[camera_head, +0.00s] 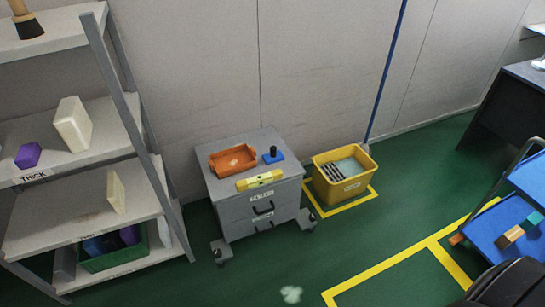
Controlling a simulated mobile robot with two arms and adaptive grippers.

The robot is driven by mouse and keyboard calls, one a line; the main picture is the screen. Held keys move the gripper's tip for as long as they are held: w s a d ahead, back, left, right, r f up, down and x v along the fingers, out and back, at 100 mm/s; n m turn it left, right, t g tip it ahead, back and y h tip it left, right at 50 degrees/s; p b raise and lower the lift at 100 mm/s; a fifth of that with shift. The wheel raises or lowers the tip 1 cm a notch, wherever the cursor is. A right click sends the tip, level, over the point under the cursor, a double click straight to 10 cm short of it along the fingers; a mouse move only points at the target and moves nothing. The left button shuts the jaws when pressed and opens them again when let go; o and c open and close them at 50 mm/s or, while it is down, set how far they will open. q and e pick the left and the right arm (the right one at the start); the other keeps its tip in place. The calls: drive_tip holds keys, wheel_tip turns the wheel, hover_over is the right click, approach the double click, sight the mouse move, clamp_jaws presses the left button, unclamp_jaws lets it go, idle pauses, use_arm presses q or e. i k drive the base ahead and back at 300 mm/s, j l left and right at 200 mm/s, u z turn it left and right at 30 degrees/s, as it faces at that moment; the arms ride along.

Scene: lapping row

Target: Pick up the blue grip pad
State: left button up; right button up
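A blue pad with a black knob-like grip (274,156) sits on top of the grey drawer cabinet (226,195), near its back right. It stands upright beside an orange tray (233,160) and behind a yellow-green level-like bar (259,180). It looks clear of both.
A yellow bin (324,187) with grey contents stands on the floor right of the cabinet. A grey shelf rack (30,236) with blocks and a green crate (117,256) is at the left. A blue-shelved cart (490,225) is at the right. Green floor in front is mostly open.

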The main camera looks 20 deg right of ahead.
sight(275, 156)
drive_tip(key=z, duration=1.3)
drive_tip(key=i+l, duration=0.15)
drive_tip(key=i, duration=0.4)
drive_tip(key=j+u, duration=0.05)
